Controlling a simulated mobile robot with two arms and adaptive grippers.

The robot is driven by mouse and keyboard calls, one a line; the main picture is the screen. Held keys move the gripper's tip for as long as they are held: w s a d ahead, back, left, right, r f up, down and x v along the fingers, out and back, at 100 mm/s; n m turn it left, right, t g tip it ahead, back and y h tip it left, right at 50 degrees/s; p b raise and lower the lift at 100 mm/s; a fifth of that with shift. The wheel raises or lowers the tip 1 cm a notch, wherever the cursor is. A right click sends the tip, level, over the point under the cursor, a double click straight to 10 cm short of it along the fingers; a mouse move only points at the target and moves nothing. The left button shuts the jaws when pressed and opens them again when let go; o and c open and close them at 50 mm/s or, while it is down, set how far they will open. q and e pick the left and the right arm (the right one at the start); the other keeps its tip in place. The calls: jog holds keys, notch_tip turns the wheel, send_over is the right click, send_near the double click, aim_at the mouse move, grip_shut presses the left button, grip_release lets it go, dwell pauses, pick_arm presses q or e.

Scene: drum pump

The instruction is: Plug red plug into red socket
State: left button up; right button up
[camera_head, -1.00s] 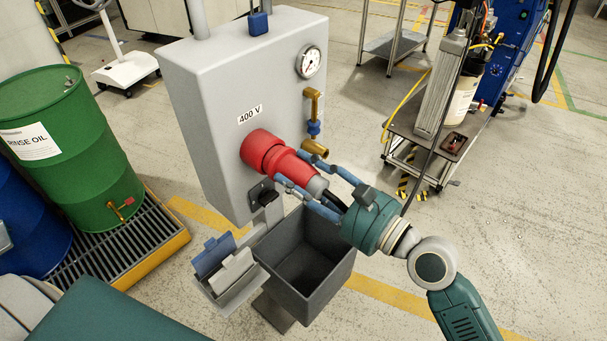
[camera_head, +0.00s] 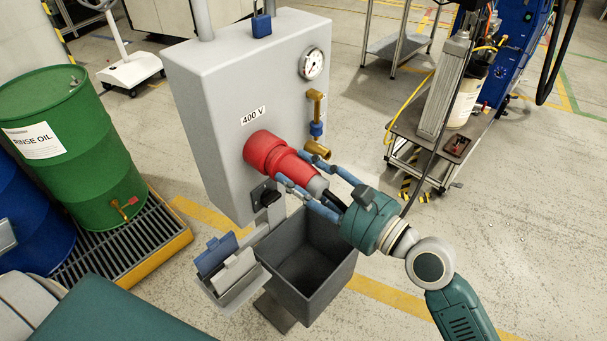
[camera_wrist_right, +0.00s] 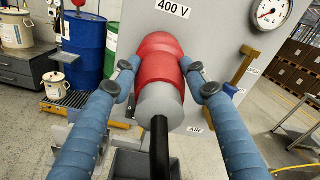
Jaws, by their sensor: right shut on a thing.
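The red socket (camera_head: 262,149) sits on the front of the grey cabinet (camera_head: 205,95), below the "400 V" label. The red plug (camera_head: 298,170), with a grey rear end and black cable, is in line with the socket and meets its mouth, with no gap visible. How deep it sits I cannot tell. My right gripper (camera_head: 296,167) is shut on the plug, its blue fingers on either side. In the right wrist view the fingers flank the plug (camera_wrist_right: 162,72), with the socket (camera_wrist_right: 158,43) directly beyond. My left gripper is not in view.
A brass pipe fitting with a blue valve (camera_head: 316,128) is close right of the socket. A green drum (camera_head: 75,150) stands left. A cart (camera_head: 470,130) stands right.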

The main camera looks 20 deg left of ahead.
aim_at(324, 192)
jog(key=shift+a+r, duration=0.15)
jog(key=shift+r, duration=0.05)
jog(key=o, duration=1.1)
jog(key=shift+o, duration=1.2)
jog(key=shift+w+a+f, duration=0.1)
jog(key=shift+a+f, duration=0.05)
jog(key=shift+a, duration=0.05)
jog(key=shift+v, duration=2.35)
jog(key=shift+b+v, duration=0.35)
jog(key=shift+v, duration=2)
jog(key=shift+w, duration=0.1)
